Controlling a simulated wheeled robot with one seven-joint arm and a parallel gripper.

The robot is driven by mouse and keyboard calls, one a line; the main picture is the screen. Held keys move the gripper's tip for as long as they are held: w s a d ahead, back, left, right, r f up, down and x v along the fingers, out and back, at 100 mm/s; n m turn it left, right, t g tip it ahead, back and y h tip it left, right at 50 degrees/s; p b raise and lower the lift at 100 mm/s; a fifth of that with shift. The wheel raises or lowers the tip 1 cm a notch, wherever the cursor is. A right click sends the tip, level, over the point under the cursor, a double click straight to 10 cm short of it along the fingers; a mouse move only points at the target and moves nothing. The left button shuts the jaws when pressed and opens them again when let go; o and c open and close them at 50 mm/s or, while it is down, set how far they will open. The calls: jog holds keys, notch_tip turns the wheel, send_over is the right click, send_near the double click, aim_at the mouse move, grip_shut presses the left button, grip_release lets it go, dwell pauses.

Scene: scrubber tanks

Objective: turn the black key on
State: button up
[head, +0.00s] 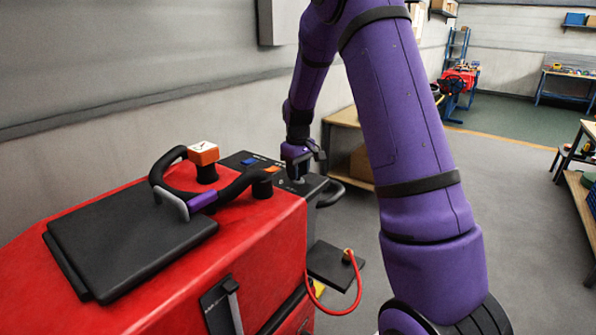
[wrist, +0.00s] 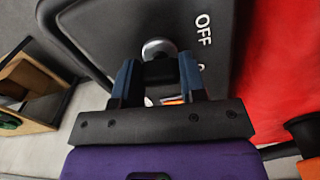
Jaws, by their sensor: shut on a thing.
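The black key (wrist: 158,70) sits between my fingers in the wrist view, in front of a round metal lock (wrist: 158,48) on the dark panel (wrist: 215,60). White "OFF" lettering is printed on the panel beside the lock, and a second label is partly hidden by a finger. My gripper (wrist: 158,78) is shut on the key. In the head view my gripper (head: 297,172) is at the far right end of the red machine's dark console (head: 250,160). The key is hidden there, and its exact turn is hard to tell.
A wooden shelf (head: 345,150) stands behind. Grey floor lies to the right.

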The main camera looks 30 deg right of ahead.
jog(key=m, duration=1)
dwell(0.7)
jog(key=o, duration=0.9)
jog(key=shift+r, duration=0.1)
notch_tip(320, 180, up, 11)
jog(key=shift+f, duration=0.15)
